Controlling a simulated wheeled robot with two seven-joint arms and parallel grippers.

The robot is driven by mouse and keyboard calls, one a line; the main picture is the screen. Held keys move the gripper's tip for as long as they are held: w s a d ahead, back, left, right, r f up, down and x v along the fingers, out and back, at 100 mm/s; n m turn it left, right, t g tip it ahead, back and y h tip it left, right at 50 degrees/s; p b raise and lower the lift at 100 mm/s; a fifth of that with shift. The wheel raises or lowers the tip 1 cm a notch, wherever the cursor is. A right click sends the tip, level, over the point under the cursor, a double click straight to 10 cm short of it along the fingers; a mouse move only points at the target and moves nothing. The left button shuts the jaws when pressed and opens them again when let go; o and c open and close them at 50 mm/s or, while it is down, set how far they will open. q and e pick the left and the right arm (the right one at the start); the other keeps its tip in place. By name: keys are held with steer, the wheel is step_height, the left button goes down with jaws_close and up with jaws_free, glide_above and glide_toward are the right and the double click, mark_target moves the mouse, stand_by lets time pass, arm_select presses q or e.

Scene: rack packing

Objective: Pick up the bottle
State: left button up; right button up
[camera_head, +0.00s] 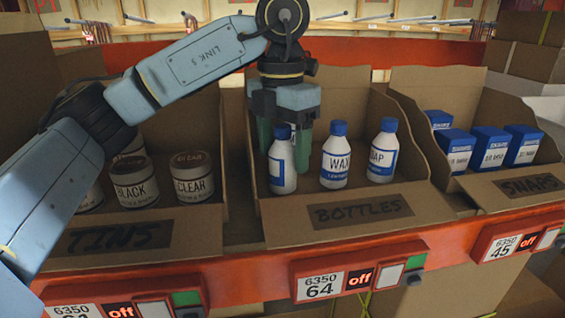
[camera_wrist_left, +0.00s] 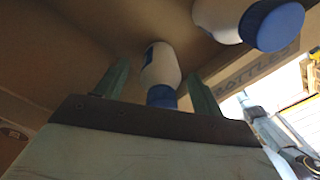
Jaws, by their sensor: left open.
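Three white bottles with blue caps stand upright in the cardboard box marked BOTTLES (camera_head: 357,212): the left bottle (camera_head: 283,168), the middle WAX bottle (camera_head: 335,160) and the right SOAP-like bottle (camera_head: 382,155). My left gripper (camera_head: 284,146) points down into this box at the left bottle, its green fingers open. In the left wrist view the gripper (camera_wrist_left: 160,88) has a finger on each side of a bottle (camera_wrist_left: 160,68). I cannot tell whether the fingers touch it. A second bottle (camera_wrist_left: 232,18) shows at upper right there. My right gripper is not in view.
A TINS box (camera_head: 120,235) with several round tins stands left, under my left arm. A SNAPS box (camera_head: 530,187) with blue and white cartons stands right. Cardboard walls flank the bottles. An orange shelf edge (camera_head: 250,290) with label displays runs in front.

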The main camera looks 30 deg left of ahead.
arm_select(q)
steer(key=shift+c, duration=0.2)
steer(key=c, duration=1)
steer(key=shift+c, duration=0.4)
